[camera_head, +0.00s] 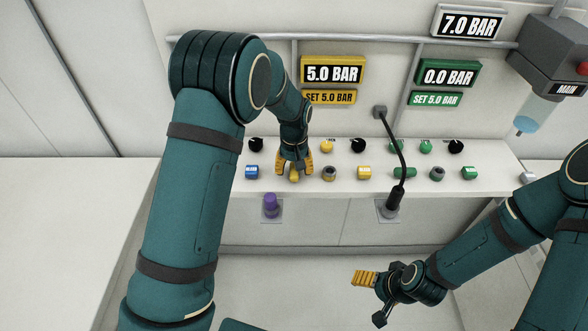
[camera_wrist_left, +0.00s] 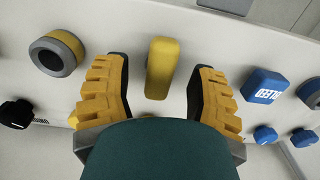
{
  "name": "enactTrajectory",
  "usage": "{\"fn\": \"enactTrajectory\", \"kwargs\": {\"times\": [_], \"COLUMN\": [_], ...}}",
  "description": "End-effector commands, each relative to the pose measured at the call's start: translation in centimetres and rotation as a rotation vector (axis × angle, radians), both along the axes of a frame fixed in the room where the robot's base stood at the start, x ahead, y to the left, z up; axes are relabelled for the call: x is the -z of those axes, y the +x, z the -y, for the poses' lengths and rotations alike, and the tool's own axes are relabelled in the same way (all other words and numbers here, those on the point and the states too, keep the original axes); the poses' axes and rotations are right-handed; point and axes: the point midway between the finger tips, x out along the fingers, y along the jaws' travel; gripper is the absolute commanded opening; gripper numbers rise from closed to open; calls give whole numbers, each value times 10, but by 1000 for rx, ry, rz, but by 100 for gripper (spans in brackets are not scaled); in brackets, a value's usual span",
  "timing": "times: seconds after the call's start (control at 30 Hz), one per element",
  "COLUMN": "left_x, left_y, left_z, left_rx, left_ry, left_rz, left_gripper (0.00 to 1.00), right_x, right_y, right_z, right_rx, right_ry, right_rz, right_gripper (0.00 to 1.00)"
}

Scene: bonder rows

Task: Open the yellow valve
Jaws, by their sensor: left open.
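The yellow valve (camera_wrist_left: 162,67) is an upright bar-shaped handle on the white panel in the left wrist view. In the head view its yellow handle (camera_head: 294,174) shows partly between the fingers. My left gripper (camera_head: 294,176) is open, with one finger on each side of the handle. In the left wrist view the left gripper (camera_wrist_left: 165,85) shows a gap between each finger and the handle. My right gripper (camera_head: 367,298) is open and empty, low in front of the console. The yellow display (camera_head: 333,69) reads 5.0 BAR, and the yellow set label (camera_head: 329,97) reads SET 5.0 BAR.
A blue button (camera_head: 252,172) and a grey-yellow ring knob (camera_head: 329,174) flank the valve. A purple knob (camera_head: 271,205) sits on the front. The green display (camera_head: 449,73) reads 0.0 BAR. The floor in front is clear.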

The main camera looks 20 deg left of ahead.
Motion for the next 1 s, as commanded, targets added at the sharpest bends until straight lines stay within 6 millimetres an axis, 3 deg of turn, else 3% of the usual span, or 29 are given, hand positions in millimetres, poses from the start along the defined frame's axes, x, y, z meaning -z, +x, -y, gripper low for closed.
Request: {"fn": "enactTrajectory", "kwargs": {"times": [0.5,0.7,1.0], "left_x": [-95,-111,-114], "left_y": [1,0,0], "left_z": [0,0,0], "left_rx": [0,0,0], "left_ry": [-1,0,0], "left_rz": [3,1,0], "left_gripper": [57,57,57], "right_x": [0,0,0], "right_y": [0,0,0], "right_z": [0,0,0], "right_rx": [0,0,0], "right_ry": [0,0,0], "right_rz": [0,0,0], "right_gripper": [77,77,77]}}
